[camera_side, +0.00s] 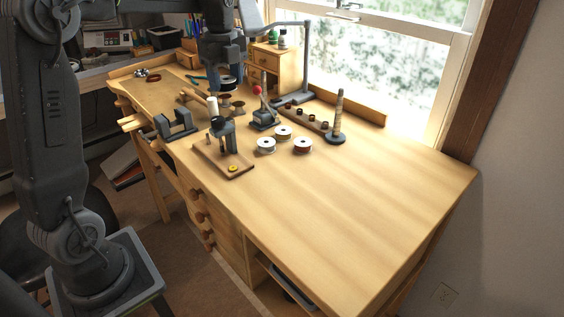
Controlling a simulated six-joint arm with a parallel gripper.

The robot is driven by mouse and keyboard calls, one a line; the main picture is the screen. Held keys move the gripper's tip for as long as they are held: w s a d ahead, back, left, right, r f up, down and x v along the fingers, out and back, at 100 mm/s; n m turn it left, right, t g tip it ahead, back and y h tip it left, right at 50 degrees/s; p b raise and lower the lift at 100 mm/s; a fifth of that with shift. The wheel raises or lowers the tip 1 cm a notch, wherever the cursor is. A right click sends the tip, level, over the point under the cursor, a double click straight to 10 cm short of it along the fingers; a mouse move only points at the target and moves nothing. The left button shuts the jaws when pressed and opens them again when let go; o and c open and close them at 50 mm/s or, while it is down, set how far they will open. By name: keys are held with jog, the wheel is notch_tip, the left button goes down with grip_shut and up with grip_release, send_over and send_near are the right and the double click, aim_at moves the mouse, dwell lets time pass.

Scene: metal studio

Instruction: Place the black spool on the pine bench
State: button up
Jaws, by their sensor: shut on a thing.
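The pine bench (350,200) fills the middle and right of the view, with a wide bare top. My gripper (229,80) points down above the back left part of the bench. It is shut on the black spool (230,85), a small dark shape at its fingertips. The fingers and dark links partly hide the spool.
Three white-rimmed spools (266,145) stand mid-bench. Near them are a vise (176,124), a small press on a board (224,150), a red-knobbed tool (263,115), a tapered mandrel (338,115) and a drawer cabinet (285,68). The right half of the bench is clear.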

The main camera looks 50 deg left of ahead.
jog(key=w+d+f, duration=0.1)
jog(key=w+d, duration=0.5)
jog(key=d, duration=0.7)
send_over(282, 162)
notch_tip(282, 162, down, 11)
jog(key=shift+r, duration=0.2)
jog(key=shift+f, duration=2.9)
jog(key=shift+f, duration=0.1)
jog(key=o, duration=0.9)
